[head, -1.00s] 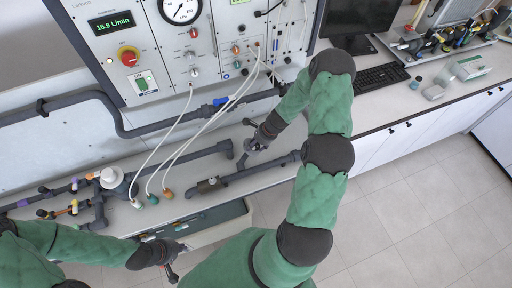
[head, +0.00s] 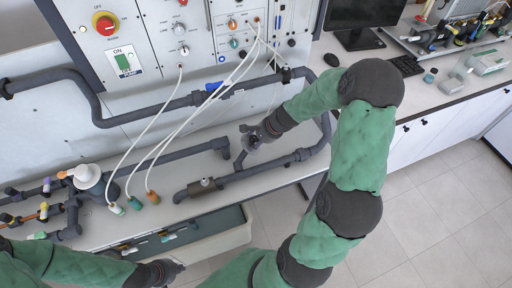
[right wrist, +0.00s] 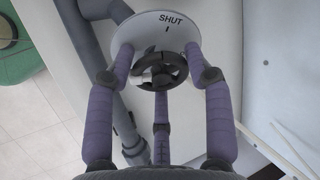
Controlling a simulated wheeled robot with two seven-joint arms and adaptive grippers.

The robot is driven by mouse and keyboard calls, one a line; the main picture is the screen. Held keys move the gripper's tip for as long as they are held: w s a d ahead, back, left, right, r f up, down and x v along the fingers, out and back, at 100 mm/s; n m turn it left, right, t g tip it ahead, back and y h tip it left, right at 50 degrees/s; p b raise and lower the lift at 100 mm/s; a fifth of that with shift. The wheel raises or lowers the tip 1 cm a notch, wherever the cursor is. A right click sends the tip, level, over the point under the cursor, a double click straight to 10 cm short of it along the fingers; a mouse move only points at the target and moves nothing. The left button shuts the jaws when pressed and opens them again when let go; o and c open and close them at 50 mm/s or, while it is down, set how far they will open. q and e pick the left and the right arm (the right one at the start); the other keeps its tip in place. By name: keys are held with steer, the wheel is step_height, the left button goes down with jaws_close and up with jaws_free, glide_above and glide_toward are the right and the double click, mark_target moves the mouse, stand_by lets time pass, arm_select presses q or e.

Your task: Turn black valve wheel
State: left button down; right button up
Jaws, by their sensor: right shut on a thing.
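The black valve wheel (right wrist: 178,66) shows in the right wrist view, in front of a pale round plate (right wrist: 150,35) marked SHUT with a short black tick. My right gripper (right wrist: 160,75) has its purple fingers around the wheel and is shut on it. In the head view my right gripper (head: 249,134) is at the pipework above the bench, and it hides most of the wheel there. My left gripper (head: 174,268) is low in the head view, away from the wheel, by the grey bin; its finger opening is not clear.
Grey pipes (head: 190,152) run along the bench, with a small inline valve (head: 203,185). White hoses (head: 222,85) hang from the panel (head: 150,40) to coloured fittings. A grey bin (head: 238,236) stands below the bench edge. The floor at right is clear.

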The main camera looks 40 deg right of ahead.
steer(key=shift+f+n+t+b, duration=0.15)
steer(key=shift+n+b, duration=0.4)
steer(key=shift+b, duration=0.55)
steer(key=shift+n+t+b, duration=0.15)
steer(key=shift+n+b, duration=0.4)
steer(key=shift+b, duration=0.55)
steer(key=shift+r+n+b, duration=0.2)
steer(key=shift+n+b, duration=0.4)
steer(key=shift+b, duration=0.55)
steer(key=o, duration=1.1)
steer(key=v, duration=1.2)
steer(key=shift+s+d+f, duration=0.1)
steer(key=shift+s+f, duration=0.05)
steer(key=shift+s, duration=0.05)
